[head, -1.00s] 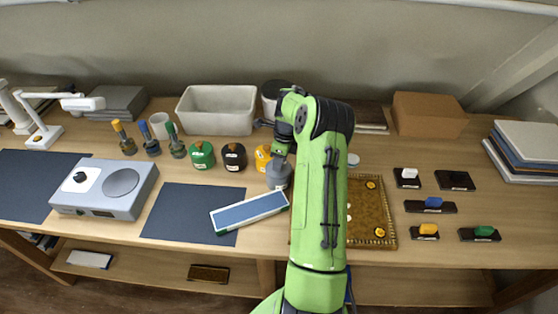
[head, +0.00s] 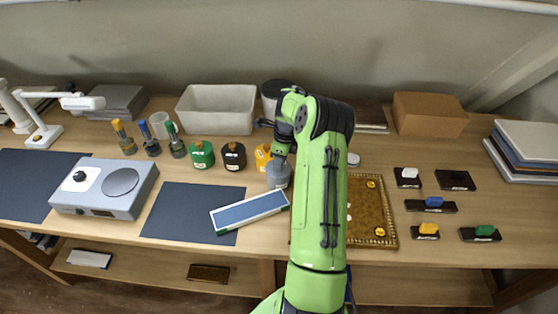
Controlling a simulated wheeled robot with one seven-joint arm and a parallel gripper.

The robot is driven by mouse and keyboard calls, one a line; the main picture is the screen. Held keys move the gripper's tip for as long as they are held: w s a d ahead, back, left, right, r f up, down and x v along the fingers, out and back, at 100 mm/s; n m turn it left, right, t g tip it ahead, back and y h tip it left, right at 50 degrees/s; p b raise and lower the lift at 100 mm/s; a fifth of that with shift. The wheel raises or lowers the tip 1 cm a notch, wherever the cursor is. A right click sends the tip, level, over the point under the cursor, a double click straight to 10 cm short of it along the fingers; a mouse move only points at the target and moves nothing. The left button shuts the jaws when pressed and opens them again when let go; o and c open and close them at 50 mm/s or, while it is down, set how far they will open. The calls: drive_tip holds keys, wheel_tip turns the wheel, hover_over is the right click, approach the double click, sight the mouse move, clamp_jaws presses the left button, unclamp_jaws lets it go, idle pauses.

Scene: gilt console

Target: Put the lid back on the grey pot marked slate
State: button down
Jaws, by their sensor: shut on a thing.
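The grey pot (head: 278,177) stands at the right end of a row of small pots, just left of my green arm. My gripper (head: 280,157) points down at the top of this pot and is shut on what appears to be its lid. The fingers and wrist hide most of the lid, so I cannot tell whether it touches the rim or is seated. The pot's marking cannot be read here.
Green (head: 202,156), black (head: 233,157) and yellow (head: 263,154) pots stand to the left. A blue-topped panel (head: 249,211) lies in front. A gilt tray (head: 384,210) is partly behind my arm. A white bin (head: 217,110) stands behind.

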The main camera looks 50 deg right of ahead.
drive_tip(key=c, duration=0.8)
unclamp_jaws()
drive_tip(key=shift+o, duration=0.4)
drive_tip(key=o, duration=0.4)
drive_tip(key=shift+r+p, duration=1.45)
drive_tip(key=shift+r, duration=0.55)
drive_tip(key=shift+r+p, duration=1.1)
drive_tip(key=shift+r, duration=0.45)
clamp_jaws()
